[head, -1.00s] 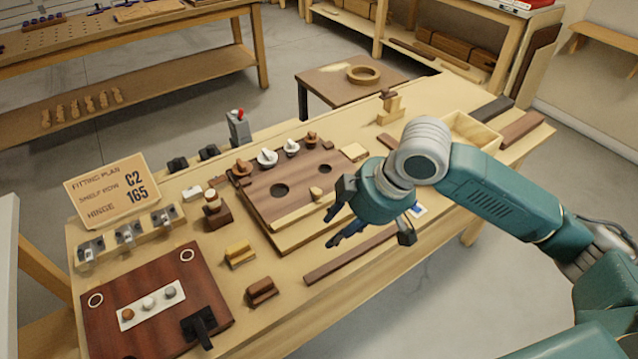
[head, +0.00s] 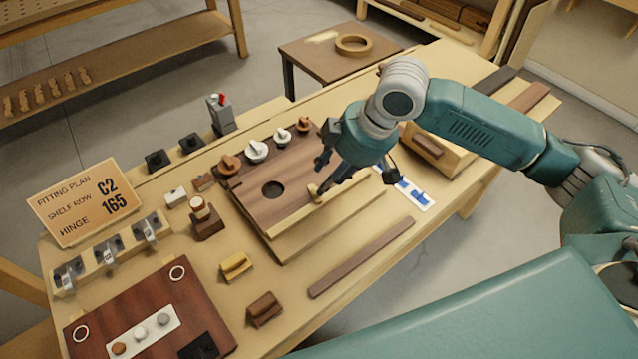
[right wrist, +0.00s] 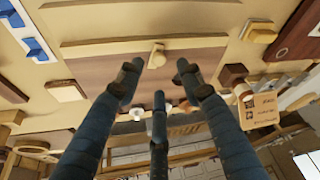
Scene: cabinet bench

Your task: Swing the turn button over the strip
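The turn button (head: 313,191) is a small pale wooden piece at the front of the dark brown board (head: 255,208). The pale strip (head: 297,218) runs along that board's front edge. In the right wrist view the turn button (right wrist: 157,56) points across the board, with one end at the strip (right wrist: 100,42); I cannot tell if it overlaps it. My right gripper (head: 318,178) is right beside the button in the head view. In the right wrist view its three fingers (right wrist: 158,82) are spread and empty, with the button beyond their tips. My left gripper is not in view.
Several knobs (head: 257,151) stand along the board's back edge, near a round hole (head: 273,189). A grey block with a red top (head: 221,113) stands behind. A dark bar (head: 362,257) lies in front. A reddish panel (head: 90,310) is at the lower left.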

